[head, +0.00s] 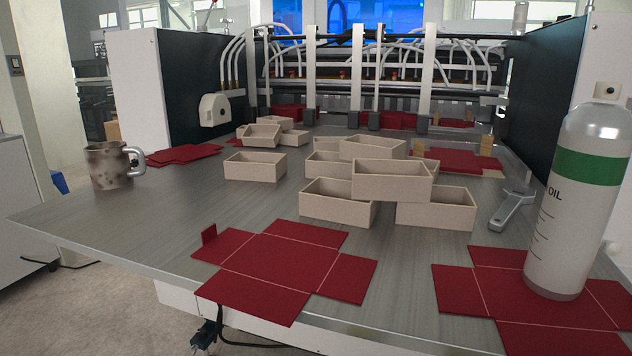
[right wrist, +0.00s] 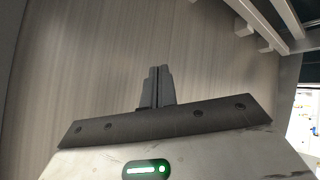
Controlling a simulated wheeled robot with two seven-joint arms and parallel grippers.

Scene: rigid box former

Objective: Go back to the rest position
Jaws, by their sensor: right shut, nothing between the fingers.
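My right gripper (right wrist: 160,82) shows in the right wrist view with its two dark fingers together and nothing between them. Behind the fingers is a plain grey-brown surface with no object near the tips. Neither of my grippers nor my arms appears in the head view. My left gripper is out of view.
The metal table (head: 120,215) holds several stacked beige trays (head: 390,182), red flat blanks (head: 270,262), a mug (head: 108,166), a wrench (head: 513,204) and an oil bottle (head: 580,205). A box-forming machine (head: 365,65) stands behind. The table's left front is clear.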

